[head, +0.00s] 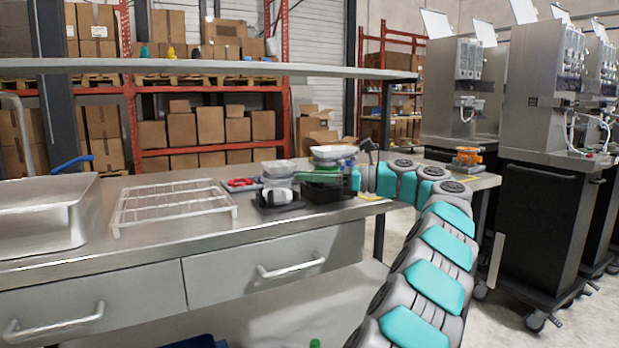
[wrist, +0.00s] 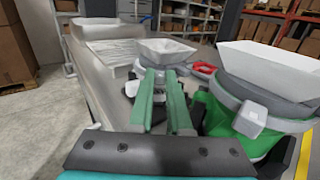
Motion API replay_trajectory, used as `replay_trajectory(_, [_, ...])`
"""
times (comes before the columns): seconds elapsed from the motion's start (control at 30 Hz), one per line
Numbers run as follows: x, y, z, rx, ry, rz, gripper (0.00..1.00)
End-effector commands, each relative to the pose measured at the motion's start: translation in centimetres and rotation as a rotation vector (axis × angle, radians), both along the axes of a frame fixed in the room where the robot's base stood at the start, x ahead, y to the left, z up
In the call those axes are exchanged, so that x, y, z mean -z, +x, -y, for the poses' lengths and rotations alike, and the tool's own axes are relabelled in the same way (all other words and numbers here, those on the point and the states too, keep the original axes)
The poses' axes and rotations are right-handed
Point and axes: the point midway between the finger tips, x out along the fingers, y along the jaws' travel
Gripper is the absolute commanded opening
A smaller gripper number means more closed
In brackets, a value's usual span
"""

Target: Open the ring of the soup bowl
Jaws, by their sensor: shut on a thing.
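A bowl with a white square tray-like top (head: 278,168) stands on the bench; the top also shows in the wrist view (wrist: 165,51). A grey ring (wrist: 172,70) runs just under this top. My gripper's long green fingers (wrist: 163,76) reach to this ring and are close together, shut on a part of it; they also show in the head view (head: 274,179). The gripped part is small and mostly hidden by the fingertips. The ring looks closed around the bowl. A second, green bowl (wrist: 220,117) with a grey ring, a clasp and a white top stands close on the right.
A white wire rack (head: 172,205) and a steel basin (head: 45,215) are on the bench to the left. A red-rimmed item (head: 240,184) lies behind the bowls. A shelf (head: 180,68) spans above. Dispensers (head: 545,90) stand at right.

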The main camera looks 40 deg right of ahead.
Motion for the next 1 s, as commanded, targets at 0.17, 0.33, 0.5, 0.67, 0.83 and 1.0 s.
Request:
replay_trajectory(0.17, [-0.03, 0.01, -0.02, -0.002, -0.001, 0.001, 0.0])
replay_trajectory(0.33, [-0.07, 0.0, -0.03, -0.001, -0.001, 0.001, 0.0])
replay_trajectory(0.5, [-0.08, 0.0, -0.01, -0.001, -0.001, 0.001, 0.31])
replay_trajectory(0.67, [-0.07, 0.0, -0.01, -0.001, -0.001, 0.001, 0.47])
replay_trajectory(0.83, [-0.07, 0.01, -0.01, 0.0, -0.001, 0.001, 0.47])
replay_trajectory(1.0, [-0.08, 0.01, -0.01, 0.0, -0.001, 0.001, 0.47])
